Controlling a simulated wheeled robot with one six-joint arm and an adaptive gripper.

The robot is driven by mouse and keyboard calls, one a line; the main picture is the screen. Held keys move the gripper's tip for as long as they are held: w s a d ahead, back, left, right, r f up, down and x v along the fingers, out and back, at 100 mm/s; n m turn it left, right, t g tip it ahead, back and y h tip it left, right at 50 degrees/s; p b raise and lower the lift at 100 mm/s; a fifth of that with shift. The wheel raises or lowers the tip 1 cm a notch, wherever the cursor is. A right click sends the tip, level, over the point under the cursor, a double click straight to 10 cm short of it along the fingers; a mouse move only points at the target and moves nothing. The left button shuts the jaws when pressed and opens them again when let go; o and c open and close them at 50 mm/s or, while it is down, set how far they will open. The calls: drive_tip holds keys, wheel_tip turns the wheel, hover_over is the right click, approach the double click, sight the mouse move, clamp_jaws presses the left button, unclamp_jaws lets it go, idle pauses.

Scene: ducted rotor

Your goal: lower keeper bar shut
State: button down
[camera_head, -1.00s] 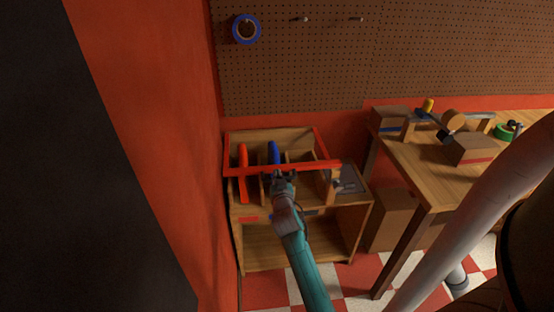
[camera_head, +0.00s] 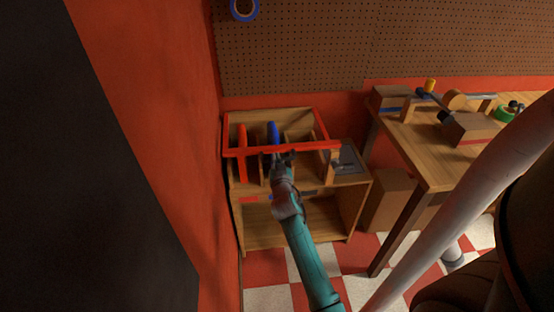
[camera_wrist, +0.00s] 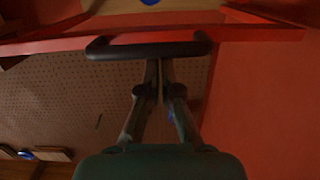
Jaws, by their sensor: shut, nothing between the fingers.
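The red keeper bar (camera_head: 250,151) runs across the front of a wooden compartment rack (camera_head: 263,114). Red side pieces run back from it along both sides. Its right end appears by a short wooden post (camera_head: 330,168); I cannot tell whether they touch. My gripper (camera_head: 284,160) is at the bar's middle, in front of it. In the wrist view, the closed fingers (camera_wrist: 159,66) point at a dark U-shaped handle (camera_wrist: 150,49) beside the red bar (camera_wrist: 250,33). The fingertips appear at or very near the handle; contact is unclear.
A red item (camera_head: 242,139) and a blue item (camera_head: 272,132) stand in the rack's compartments. A grey plate (camera_head: 348,158) lies right of the rack. A workbench (camera_head: 430,155) with blocks stands at right. A red wall (camera_head: 150,130) is close on the left.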

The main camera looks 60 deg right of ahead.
drive_tip(key=v, duration=1.2)
drive_tip(key=s+a+f+n+t+y, duration=0.15)
drive_tip(key=s+a, duration=0.25)
drive_tip(key=a, duration=0.4)
drive_tip(key=s+a+f+n+t+y, duration=0.1)
drive_tip(key=s+a+f+n+y, duration=0.15)
drive_tip(key=a, duration=0.45)
drive_tip(key=s+a+f+n+t+y, duration=0.1)
drive_tip(key=s+a+f+n+y, duration=0.15)
drive_tip(key=s+a, duration=0.4)
drive_tip(key=s+a+r+n+y, duration=0.1)
drive_tip(key=s+a+r+y, duration=0.2)
drive_tip(key=s+a, duration=0.3)
drive_tip(key=s+a+r+n+y, duration=0.2)
drive_tip(key=s+a+r, duration=0.4)
drive_tip(key=s, duration=0.3)
drive_tip(key=shift+s+y, duration=0.3)
drive_tip(key=shift+y, duration=0.35)
drive_tip(key=shift+n, duration=0.25)
